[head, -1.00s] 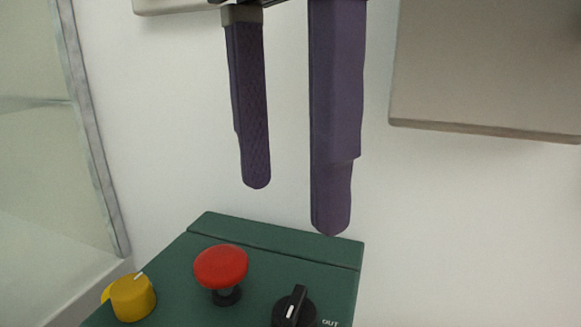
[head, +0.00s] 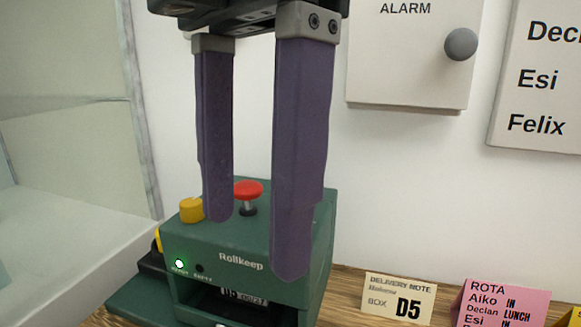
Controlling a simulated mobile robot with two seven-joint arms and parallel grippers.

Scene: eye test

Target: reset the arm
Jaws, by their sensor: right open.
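My right gripper (head: 254,248) hangs down from the top of the head view. Its two purple fingers are apart, with nothing seen between them. They show in front of the green Rollkeep machine (head: 232,273); I cannot tell whether they touch it. Between the fingers, in the picture, a red mushroom button (head: 248,189) stands on the machine's top. A yellow knob (head: 191,210) is left of it, partly behind the left finger. A small lamp (head: 179,264) glows green-white on the front. The black knob is hidden. My left gripper is out of view.
A delivery note (head: 395,303) marked D5 and a pink rota card (head: 500,304) stand on the wooden surface at right. An alarm box (head: 400,72) with a grey knob and a name board (head: 540,100) are on the wall. A glass-sided case (head: 70,150) is at left.

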